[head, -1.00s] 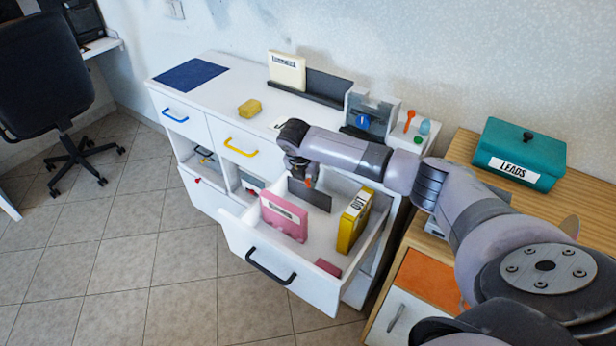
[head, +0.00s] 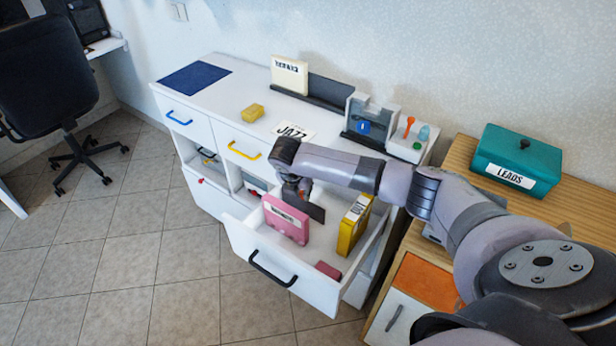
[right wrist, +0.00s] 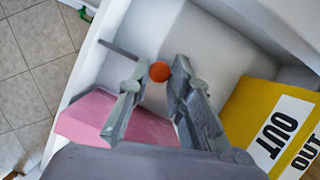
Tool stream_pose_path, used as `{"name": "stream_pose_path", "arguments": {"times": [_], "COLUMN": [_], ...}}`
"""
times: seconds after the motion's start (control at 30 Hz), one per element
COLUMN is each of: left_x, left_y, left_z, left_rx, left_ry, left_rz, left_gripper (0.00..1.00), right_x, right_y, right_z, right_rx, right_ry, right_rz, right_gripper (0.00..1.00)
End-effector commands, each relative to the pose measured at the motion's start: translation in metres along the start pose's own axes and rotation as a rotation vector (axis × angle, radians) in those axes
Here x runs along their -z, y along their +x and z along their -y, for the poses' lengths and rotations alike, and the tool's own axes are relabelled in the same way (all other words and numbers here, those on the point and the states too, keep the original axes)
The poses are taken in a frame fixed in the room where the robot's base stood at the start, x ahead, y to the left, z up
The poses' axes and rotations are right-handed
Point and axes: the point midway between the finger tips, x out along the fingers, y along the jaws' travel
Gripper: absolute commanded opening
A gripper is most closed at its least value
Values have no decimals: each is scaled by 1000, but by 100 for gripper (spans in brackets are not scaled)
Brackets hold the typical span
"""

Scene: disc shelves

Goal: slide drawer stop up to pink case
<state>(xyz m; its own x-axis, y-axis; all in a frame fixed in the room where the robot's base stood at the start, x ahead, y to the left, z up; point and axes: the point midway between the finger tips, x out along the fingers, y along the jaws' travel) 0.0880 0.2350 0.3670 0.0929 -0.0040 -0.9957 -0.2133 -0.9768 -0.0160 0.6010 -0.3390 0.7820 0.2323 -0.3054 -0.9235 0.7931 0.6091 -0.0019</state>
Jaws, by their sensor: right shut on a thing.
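The drawer stop is a dark grey upright plate (head: 317,213) with an orange knob (right wrist: 160,71), standing across the open white drawer. My right gripper (head: 300,197) is over it, with its fingers (right wrist: 164,76) shut on the orange knob; they hide part of the plate. The pink case (head: 286,219) stands upright in the drawer, in front of the stop and to its left. It also shows in the right wrist view (right wrist: 80,117), partly covered by my gripper. The stop is close behind the case; I cannot tell whether they touch. My left gripper is not in view.
A yellow case (head: 354,224) marked OUT stands on the drawer's right side. A small dark red block (head: 328,270) lies near the drawer's front. The cabinet top holds a yellow block (head: 253,111) and a JAZZ card (head: 294,132). A teal LEADS box (head: 518,156) is at right.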

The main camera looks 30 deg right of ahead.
Motion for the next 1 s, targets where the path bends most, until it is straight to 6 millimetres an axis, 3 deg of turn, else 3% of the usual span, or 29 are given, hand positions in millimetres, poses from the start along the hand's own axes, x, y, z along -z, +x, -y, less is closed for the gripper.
{"name": "stream_pose_path", "arguments": {"times": [0.03,0.37,0.4,0.6,0.7,1.0], "left_x": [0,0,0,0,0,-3], "left_y": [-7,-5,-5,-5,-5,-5], "left_z": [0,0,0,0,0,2], "left_rx": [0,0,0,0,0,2], "left_ry": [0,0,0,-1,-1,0], "left_rz": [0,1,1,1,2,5], "left_gripper": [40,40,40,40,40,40], "right_x": [4,8,8,7,7,7], "right_y": [-5,-3,-3,-3,-3,-5], "right_z": [-1,-2,-2,-2,-2,-2], "right_rx": [0,-2,-2,-1,-1,-2], "right_ry": [-2,2,2,1,1,1], "right_rz": [-3,-2,-2,-2,-1,-1], "right_gripper": [0,0,21,34,39,39]}}
